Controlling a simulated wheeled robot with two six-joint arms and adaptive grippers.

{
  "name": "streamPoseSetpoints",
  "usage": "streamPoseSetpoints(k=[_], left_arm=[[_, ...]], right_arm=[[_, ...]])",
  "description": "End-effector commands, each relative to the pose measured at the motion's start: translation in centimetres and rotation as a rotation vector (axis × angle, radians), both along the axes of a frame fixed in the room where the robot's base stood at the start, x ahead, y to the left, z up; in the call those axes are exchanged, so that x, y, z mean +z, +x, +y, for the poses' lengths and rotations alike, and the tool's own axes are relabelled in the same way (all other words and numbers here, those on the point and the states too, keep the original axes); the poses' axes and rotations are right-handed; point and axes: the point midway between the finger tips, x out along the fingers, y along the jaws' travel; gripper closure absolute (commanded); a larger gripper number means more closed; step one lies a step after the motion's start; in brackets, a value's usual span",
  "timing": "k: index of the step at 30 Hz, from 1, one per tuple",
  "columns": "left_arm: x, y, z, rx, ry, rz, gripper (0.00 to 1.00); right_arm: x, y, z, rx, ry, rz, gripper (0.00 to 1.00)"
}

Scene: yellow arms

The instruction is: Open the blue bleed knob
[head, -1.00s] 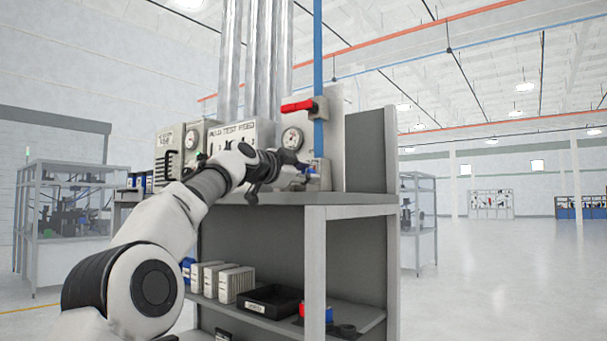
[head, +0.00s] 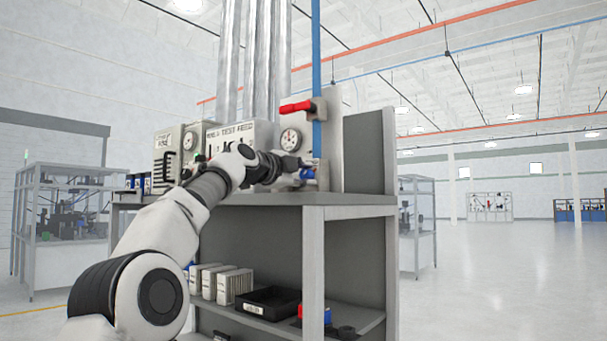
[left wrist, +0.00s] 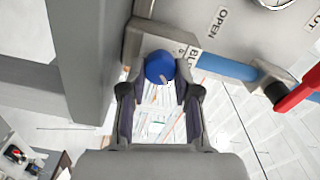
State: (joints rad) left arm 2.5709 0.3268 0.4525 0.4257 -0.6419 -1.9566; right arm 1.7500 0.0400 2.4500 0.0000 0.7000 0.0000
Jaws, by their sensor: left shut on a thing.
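The blue bleed knob (left wrist: 160,67) shows near the top middle of the left wrist view, between the fingertips of my left gripper (left wrist: 158,90). In the head view the knob (head: 307,173) is a small blue patch low on the panel, at the end of my left gripper (head: 296,164). The left gripper is shut on the knob. A white mark shows on the knob's face. A label, partly hidden, sits beside it. My right gripper is in neither view.
A red lever handle (head: 297,107) sits above the knob on a blue pipe (head: 317,60). A gauge (head: 290,139) is on the panel. The grey bench (head: 350,199) has a lower shelf with a black tray (head: 268,301). Open floor lies to the right.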

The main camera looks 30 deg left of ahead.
Motion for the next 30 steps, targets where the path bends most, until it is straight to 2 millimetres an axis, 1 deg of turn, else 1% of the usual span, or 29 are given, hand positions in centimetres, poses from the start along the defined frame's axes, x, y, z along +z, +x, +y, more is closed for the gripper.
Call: streamPoseSetpoints(k=[1,7,8,9,26,30], left_arm=[[0.66,-0.23,0.15,0.006,0.001,-0.015,1.0],[0.7,-0.26,0.15,0.006,0.0,-0.015,1.0],[0.71,-0.27,0.15,0.006,0.0,-0.015,0.58],[0.69,-0.27,0.14,0.006,0.0,-0.014,0.44],[0.2,-0.08,0.05,0.002,-0.001,-0.005,0.44],[0.22,-0.07,0.04,0.001,-0.044,0.0,0.44]], right_arm=[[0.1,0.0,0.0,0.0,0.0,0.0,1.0],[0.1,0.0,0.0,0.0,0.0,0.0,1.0],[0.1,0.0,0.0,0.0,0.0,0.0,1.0],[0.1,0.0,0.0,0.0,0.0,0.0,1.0],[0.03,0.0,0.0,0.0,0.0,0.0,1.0],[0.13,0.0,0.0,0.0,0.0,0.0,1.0]])
